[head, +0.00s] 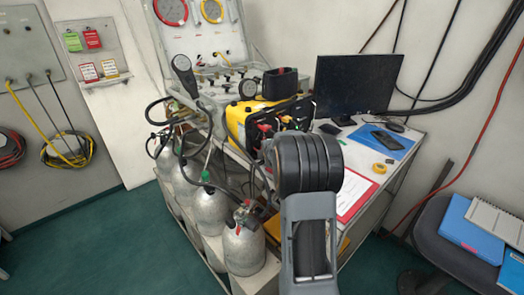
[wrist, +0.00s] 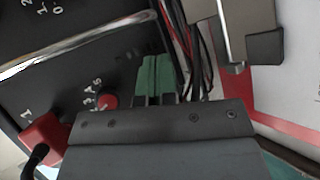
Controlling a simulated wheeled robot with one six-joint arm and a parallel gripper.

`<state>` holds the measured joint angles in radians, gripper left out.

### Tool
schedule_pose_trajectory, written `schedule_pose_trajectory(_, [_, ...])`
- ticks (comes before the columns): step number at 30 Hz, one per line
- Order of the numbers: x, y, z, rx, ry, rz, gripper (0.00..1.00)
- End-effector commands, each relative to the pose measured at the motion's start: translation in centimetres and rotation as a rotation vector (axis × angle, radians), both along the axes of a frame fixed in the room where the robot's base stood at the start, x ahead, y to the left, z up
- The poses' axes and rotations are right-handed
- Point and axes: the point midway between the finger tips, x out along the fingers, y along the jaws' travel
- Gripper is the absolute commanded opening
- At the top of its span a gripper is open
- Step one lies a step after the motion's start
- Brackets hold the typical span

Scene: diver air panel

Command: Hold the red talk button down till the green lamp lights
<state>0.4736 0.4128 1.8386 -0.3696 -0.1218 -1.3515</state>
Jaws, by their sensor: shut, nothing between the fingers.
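In the wrist view, my gripper (wrist: 156,78) shows as two green fingertips held close together with nothing between them. They are over a black panel (wrist: 60,90) with white printed numbers. A small round red button (wrist: 107,102) sits on this panel, left of the fingertips and apart from them in the picture. A larger red part (wrist: 44,135) is at the lower left; I cannot tell which is the talk button. I see no lit green lamp. In the head view, my arm hides the gripper; a yellow-and-black unit (head: 243,112) stands on the bench behind it.
Cables (wrist: 190,45) run right of the fingertips, near a grey metal part (wrist: 235,28). In the head view, a monitor (head: 357,85) and a red-edged sheet (head: 353,193) are on the bench. Silver cylinders (head: 243,247) with hoses stand at its front left.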

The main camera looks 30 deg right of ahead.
Motion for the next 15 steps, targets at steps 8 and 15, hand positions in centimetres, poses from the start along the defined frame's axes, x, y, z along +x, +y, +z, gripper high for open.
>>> schedule_pose_trajectory(8, [0.30, 0.07, -0.05, 0.000, 0.000, 0.000, 0.00])
schedule_pose_trajectory(15, [0.59, 0.13, -0.06, -0.001, -0.001, 0.001, 0.00])
